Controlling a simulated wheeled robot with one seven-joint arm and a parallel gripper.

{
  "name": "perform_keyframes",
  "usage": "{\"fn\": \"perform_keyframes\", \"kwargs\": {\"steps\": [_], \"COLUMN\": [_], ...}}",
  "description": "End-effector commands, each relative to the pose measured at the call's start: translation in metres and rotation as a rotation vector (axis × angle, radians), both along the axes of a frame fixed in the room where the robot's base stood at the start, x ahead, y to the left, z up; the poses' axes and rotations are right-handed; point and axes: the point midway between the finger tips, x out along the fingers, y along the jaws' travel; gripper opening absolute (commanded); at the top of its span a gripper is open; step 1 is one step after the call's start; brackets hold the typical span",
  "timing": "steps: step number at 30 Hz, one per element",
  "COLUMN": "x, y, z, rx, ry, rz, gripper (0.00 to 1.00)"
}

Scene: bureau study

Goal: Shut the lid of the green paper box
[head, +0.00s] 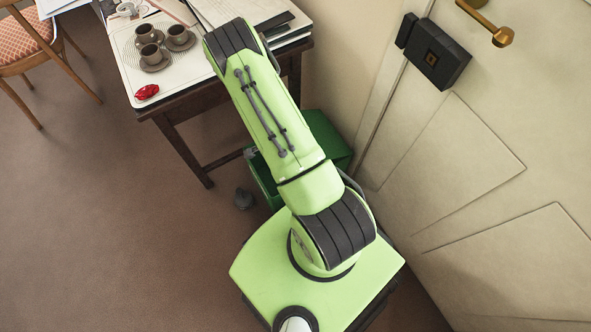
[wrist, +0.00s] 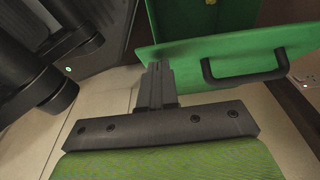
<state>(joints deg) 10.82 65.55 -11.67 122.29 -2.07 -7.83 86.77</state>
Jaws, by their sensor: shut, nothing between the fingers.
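The green paper box (head: 328,134) stands on the floor between the table and the door in the head view, partly hidden behind my arm. In the wrist view its lid (wrist: 225,52) is a flat green panel with a dark handle (wrist: 245,75). The lid stands away from the green box body (wrist: 184,20) behind it, so it looks open. My gripper (wrist: 158,66) is shut and empty, with its tips at the left part of the lid's near edge. I cannot tell whether they touch it. The head view does not clearly show the fingers.
A wooden table (head: 134,72) with cups and a red object (head: 147,92) stands at upper left. The panelled door (head: 465,170) is close on the right.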

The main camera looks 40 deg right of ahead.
Motion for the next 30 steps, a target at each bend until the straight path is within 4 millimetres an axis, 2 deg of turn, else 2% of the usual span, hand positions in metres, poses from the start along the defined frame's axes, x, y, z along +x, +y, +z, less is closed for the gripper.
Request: {"fn": "perform_keyframes", "kwargs": {"steps": [6,17,30], "x": [0.0,0.0,0.0], "y": [0.0,0.0,0.0], "z": [0.028,0.068,0.068], "rx": [0.0,0.0,0.0], "ry": [-0.001,-0.001,0.0], "rz": [0.0,0.0,0.0], "gripper": [0.0,0.0,0.0]}}
